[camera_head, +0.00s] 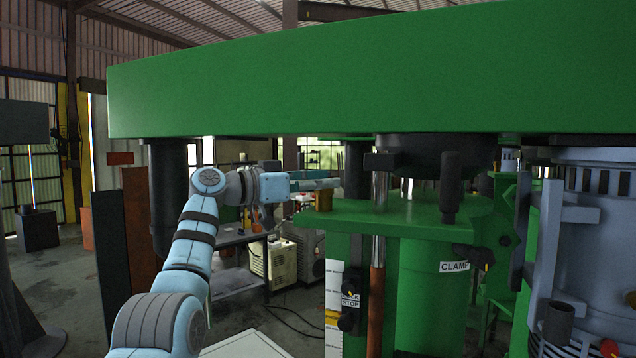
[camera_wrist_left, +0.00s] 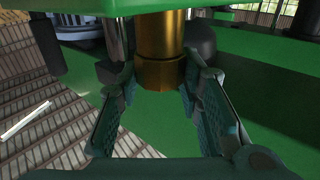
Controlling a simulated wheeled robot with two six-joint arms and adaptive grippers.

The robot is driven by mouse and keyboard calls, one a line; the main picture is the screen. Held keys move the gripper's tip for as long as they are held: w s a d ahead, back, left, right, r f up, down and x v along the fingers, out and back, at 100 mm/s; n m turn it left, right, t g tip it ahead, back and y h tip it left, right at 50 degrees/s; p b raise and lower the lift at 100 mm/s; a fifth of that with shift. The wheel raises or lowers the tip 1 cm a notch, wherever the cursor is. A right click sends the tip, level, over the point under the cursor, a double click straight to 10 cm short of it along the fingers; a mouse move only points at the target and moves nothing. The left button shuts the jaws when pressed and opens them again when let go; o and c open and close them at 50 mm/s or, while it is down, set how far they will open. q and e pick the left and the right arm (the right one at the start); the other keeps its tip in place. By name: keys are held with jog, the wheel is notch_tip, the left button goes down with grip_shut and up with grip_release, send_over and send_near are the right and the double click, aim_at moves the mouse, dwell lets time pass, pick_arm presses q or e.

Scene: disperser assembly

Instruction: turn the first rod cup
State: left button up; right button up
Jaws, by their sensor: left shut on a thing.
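The first rod cup, a brass-coloured cylinder with a faceted collar, shows in the head view (camera_head: 324,202) at the left end of the green clamp bracket (camera_head: 385,211). It also shows in the left wrist view (camera_wrist_left: 160,38), upper middle, between the fingers. My left gripper (camera_head: 318,184) reaches in from the left at the height of the cup's top. In the left wrist view my left gripper (camera_wrist_left: 161,82) has its fingers on both sides of the collar, shut on it. The fingers partly hide the cup in the head view. My right gripper is not in view.
A large green beam (camera_head: 370,75) spans overhead. A vertical silver rod (camera_head: 379,205) stands right of the cup, and a dark post (camera_head: 451,185) farther right. A dark cylinder (camera_head: 168,190) hangs behind my left arm. A grey-blue vessel (camera_head: 590,230) stands at the right.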

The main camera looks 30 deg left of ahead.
pick_arm(q)
jog(key=shift+w+f, duration=0.1)
jog(key=shift+f, duration=0.25)
jog(key=o, duration=1)
jog(key=shift+d, duration=0.1)
jog(key=shift+c, duration=0.2)
jog(key=shift+o, duration=1)
jog(key=shift+w+d, duration=0.15)
jog(key=shift+w, duration=0.25)
jog(key=v, duration=1.2)
jog(key=shift+d+r, duration=0.1)
